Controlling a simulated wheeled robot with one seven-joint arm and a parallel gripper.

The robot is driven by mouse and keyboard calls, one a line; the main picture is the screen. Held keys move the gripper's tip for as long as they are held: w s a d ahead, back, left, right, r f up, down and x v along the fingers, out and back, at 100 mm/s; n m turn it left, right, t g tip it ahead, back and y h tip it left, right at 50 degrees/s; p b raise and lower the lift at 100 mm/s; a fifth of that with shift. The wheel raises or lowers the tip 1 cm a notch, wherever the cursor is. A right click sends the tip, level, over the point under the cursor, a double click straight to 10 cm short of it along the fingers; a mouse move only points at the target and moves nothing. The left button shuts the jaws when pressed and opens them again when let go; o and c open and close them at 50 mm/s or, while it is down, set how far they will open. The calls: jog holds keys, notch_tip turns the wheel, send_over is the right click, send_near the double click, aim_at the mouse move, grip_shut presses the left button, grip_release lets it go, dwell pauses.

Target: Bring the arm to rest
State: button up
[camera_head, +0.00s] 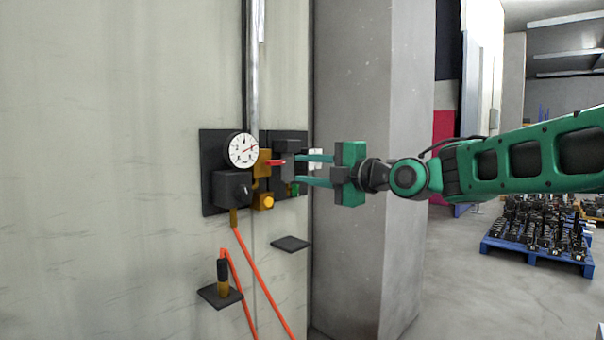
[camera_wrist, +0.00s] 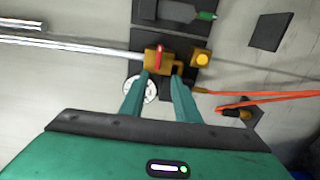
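My arm reaches in from the right in the head view, toward a wall panel. My gripper (camera_head: 299,170) is open, with its two teal fingers apart in front of the panel's right part. In the wrist view, my gripper (camera_wrist: 160,76) shows nothing held between its fingertips. An orange valve body (camera_wrist: 157,62) with a red handle (camera_wrist: 159,53) lies just ahead of the fingertips. The red handle (camera_head: 276,162) also shows in the head view, left of the fingers. I cannot tell whether a fingertip touches the panel parts.
A white dial gauge (camera_head: 243,150) and a dark box (camera_head: 232,188) sit left of the fingers. Red hoses (camera_head: 262,265) hang below. Two small dark shelves (camera_head: 291,243) (camera_head: 220,296) stick out lower down. A grey pillar (camera_head: 352,250) stands behind my gripper. A blue pallet (camera_head: 535,253) is far right.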

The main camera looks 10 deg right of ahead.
jog(key=s+d+f+m+g+h, duration=0.35)
jog(key=s+d+f+m, duration=0.25)
jog(key=d+f+m, duration=0.4)
jog(key=s+d+f+m+g+h, duration=0.2)
jog(key=s+d+f+m+h, duration=0.3)
jog(key=d+f, duration=0.5)
jog(key=s+d+f+m+g, duration=0.2)
jog(key=s+f+m, duration=0.3)
jog(key=s, duration=0.5)
jog(key=s+d+f+m+g+h, duration=0.1)
jog(key=s+f+m+g, duration=0.3)
jog(key=s, duration=0.6)
jog(key=s+d+f+m+g+h, duration=0.1)
jog(key=s+d+f+m+g, duration=0.2)
jog(key=s+f+m, duration=0.4)
jog(key=s, duration=0.3)
jog(key=shift+d+m, duration=0.3)
jog(key=shift+m, duration=0.1)
jog(key=shift+s, duration=0.1)
jog(key=shift+w+f, duration=0.3)
jog(key=shift+w, duration=0.35)
